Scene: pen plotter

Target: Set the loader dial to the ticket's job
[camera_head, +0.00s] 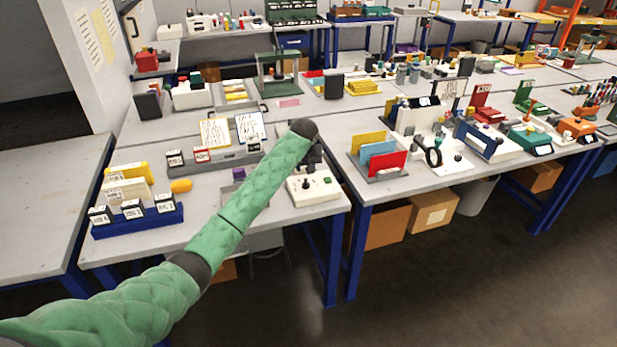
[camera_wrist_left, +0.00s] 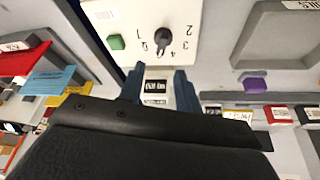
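The loader is a white box (camera_head: 313,188) at the front right corner of the near table. Its dark dial (camera_wrist_left: 162,38) shows in the left wrist view, ringed by small numerals, with a green button (camera_wrist_left: 116,42) beside it. I cannot tell which numeral the dial points at. My left gripper (camera_wrist_left: 158,82) is open; its two blue fingers stand apart near the loader, not on the dial. A white part with a black label (camera_wrist_left: 157,86) shows between them, apparently beyond. In the head view my arm hides the gripper. Two written cards (camera_head: 214,132) (camera_head: 250,126) stand behind; their text is unreadable.
A blue rack (camera_head: 137,223) with several labelled boxes stands at the front left. A grey rack (camera_head: 225,160) holds more boxes. A purple block (camera_head: 239,174) lies left of the loader. File holders with coloured folders (camera_head: 380,160) stand on the neighbouring table. Bare tabletop lies in front.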

